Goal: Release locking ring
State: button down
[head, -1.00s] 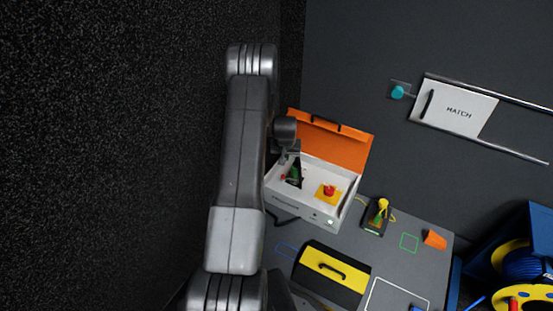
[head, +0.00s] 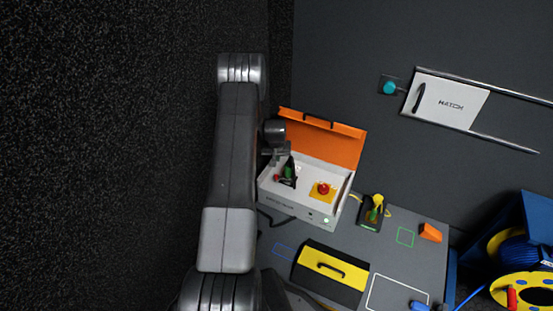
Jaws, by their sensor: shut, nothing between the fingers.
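An open box with an orange lid (head: 322,139) and a white body (head: 299,209) stands at the back left of the grey table. Inside it are a red knob (head: 323,188) on a yellow plate and a dark upright part (head: 288,171) with green and a small red piece beside it. No locking ring can be told apart at this size. My gripper (head: 283,157) is shut and empty, over the box's left back part close to the dark part. Its fingertips are small and partly merge with the dark part; I cannot tell whether they touch.
A yellow-and-green fitting (head: 375,205) on a dark base stands right of the box. A black-and-yellow case (head: 330,268) lies in front, an orange block (head: 430,232) at the right. A hatch (head: 447,100) and teal knob (head: 390,88) are on the wall. A blue reel stand (head: 530,215) is far right.

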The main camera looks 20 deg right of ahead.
jog(key=b+x, duration=0.1)
jog(key=x, duration=0.5)
jog(key=shift+f+b, duration=0.25)
jog(key=shift+b, duration=0.05)
jog(key=s, duration=0.1)
jog(key=s+a, duration=0.1)
jog(key=shift+s+r, duration=0.2)
jog(key=shift+s, duration=0.05)
jog(key=shift+s+a, duration=0.3)
jog(key=shift+s, duration=0.2)
jog(key=shift+b, duration=0.4)
